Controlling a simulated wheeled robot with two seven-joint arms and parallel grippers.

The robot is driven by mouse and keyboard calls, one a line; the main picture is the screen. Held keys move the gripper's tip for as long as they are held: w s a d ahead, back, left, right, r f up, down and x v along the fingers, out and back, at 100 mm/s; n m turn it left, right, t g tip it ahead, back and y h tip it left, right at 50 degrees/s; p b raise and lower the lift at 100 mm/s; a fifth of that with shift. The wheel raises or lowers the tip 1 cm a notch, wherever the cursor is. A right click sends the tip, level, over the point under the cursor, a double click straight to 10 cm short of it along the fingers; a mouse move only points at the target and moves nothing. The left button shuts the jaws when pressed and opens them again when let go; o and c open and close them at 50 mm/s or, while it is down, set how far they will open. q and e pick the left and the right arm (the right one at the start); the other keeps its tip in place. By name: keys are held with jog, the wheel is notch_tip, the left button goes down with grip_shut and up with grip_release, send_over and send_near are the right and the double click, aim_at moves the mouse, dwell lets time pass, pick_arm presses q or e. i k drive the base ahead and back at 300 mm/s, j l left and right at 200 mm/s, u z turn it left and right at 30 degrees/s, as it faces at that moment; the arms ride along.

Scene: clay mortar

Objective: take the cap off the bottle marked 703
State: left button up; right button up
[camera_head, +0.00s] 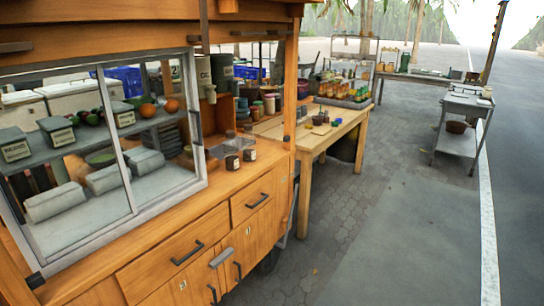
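No bottle with a readable 703 marking shows in the head view. Two small dark jars with pale labels, a nearer jar (232,162) and a farther jar (249,155), stand on the wooden counter of the cart at centre left. Their labels are too small to read. Several bottles or jars with orange and yellow contents (345,88) stand in a row on the far end of the wooden table; no number can be read on them. Neither of my grippers is in view.
The wooden cart (190,236) with a sliding glass case (122,150) fills the left. A wooden table (330,135) with small bowls and cups stands beyond it. A metal trolley (462,125) stands at right. Paved ground (370,220) between them is clear.

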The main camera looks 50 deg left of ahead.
aim_at(249, 144)
jog(key=i+z, duration=0.2)
jog(key=i, duration=0.25)
jog(key=i+j+z, duration=0.25)
jog(key=i, duration=0.15)
jog(key=i+l, duration=0.2)
jog(key=i, duration=0.15)
jog(key=i+l, duration=0.2)
jog(key=i, duration=0.15)
jog(key=u, duration=0.5)
jog(key=l+u, duration=0.1)
jog(key=u, duration=0.85)
jog(key=k+u, duration=0.1)
jog(key=u, duration=1.35)
jog(key=k+j, duration=0.05)
